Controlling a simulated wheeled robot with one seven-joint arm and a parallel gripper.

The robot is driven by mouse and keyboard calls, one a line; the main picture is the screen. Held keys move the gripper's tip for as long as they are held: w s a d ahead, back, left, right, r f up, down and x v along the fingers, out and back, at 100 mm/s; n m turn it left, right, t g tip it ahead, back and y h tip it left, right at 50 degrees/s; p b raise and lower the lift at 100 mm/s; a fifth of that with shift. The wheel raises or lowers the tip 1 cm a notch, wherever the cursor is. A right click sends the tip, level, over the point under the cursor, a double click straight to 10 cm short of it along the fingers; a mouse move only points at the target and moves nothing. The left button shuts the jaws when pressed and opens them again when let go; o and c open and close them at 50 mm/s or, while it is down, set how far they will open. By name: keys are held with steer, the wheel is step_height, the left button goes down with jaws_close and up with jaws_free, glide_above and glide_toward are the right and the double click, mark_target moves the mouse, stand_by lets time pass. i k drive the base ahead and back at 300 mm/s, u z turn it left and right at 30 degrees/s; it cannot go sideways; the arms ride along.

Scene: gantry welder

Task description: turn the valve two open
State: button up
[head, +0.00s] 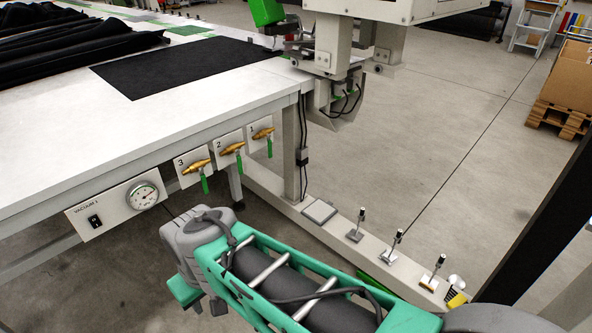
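Valve two (231,149) is a brass valve on a white plate marked 2, on the front edge of the long white table. Its green lever (240,166) hangs down. It sits between valve three (195,166) on the left and valve one (261,133) on the right, whose green levers also hang down. My teal and grey arm reaches across the lower middle, below and in front of the valves, apart from them in the picture. I see no gripper fingers; my gripper is out of view or hidden.
A vacuum panel (118,206) with a round gauge and black switch is left of the valves. Dark cloth (170,66) lies on the white table (150,120). A low beam (337,225) with several small levers runs at right. Beyond it is open floor (450,110).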

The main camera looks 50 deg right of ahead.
mark_target(238, 157)
steer(key=u, duration=0.6)
steer(key=k, duration=0.15)
steer(key=z, duration=1.95)
steer(key=i, duration=1.1)
steer(key=u, duration=0.8)
steer(key=k, duration=0.5)
steer(key=u, duration=0.55)
steer(key=i, duration=0.35)
steer(key=u, duration=0.55)
